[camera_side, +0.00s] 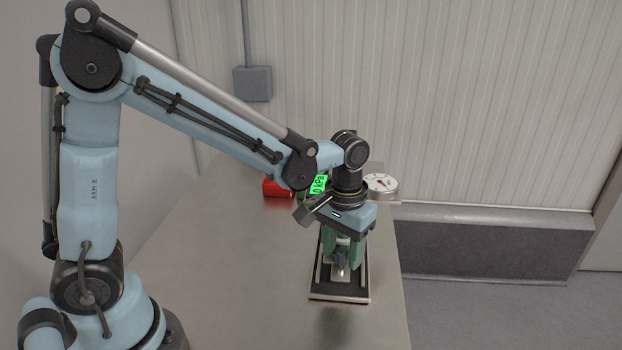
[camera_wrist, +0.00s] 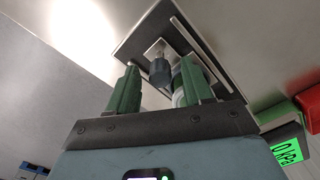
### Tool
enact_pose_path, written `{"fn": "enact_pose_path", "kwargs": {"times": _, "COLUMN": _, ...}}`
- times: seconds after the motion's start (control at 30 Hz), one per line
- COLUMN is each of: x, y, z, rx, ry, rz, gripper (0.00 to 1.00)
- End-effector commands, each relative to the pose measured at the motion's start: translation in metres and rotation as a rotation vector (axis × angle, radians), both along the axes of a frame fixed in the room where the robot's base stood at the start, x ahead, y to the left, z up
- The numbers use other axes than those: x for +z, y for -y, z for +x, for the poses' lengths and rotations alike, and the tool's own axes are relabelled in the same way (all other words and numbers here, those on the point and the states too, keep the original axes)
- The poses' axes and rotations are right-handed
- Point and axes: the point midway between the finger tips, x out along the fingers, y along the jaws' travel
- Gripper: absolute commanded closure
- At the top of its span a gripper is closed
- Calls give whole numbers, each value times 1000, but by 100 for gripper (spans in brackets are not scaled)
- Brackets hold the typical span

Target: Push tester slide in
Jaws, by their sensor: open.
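The tester slide is a metal plate with a dark knob (camera_side: 341,258) on top, set in a dark rectangular base with metal rails (camera_side: 340,293) on the table. My gripper (camera_side: 343,262) points down over the base. Its two green fingers stand apart, one on each side of the knob in the side view. In the wrist view the knob (camera_wrist: 160,72) shows between the open fingertips (camera_wrist: 160,72); contact cannot be told. A pale cylinder (camera_wrist: 180,97) shows beside the right finger. The tester display (camera_side: 318,185) is green and reads 0 kPa. My gripper hides the far part of the base.
A red block (camera_side: 277,188) lies left of the display and a round dial gauge (camera_side: 381,184) stands to its right, both behind my gripper. The steel table (camera_side: 225,265) is clear to the left. Its right edge runs close beside the base.

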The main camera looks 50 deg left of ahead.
Motion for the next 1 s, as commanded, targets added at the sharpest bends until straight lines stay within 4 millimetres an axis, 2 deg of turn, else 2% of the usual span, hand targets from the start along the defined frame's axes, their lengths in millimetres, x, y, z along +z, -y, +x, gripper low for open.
{"fn": "enact_pose_path", "kwargs": {"times": 0.27, "x": 8, "y": 0, "z": 0, "rx": 0, "ry": 0, "rz": 0, "gripper": 49}}
{"fn": "enact_pose_path", "kwargs": {"times": 0.8, "x": 90, "y": 0, "z": 0, "rx": 0, "ry": 0, "rz": 0, "gripper": 49}}
{"fn": "enact_pose_path", "kwargs": {"times": 1.0, "x": 112, "y": 0, "z": 0, "rx": 0, "ry": 0, "rz": 0, "gripper": 49}}
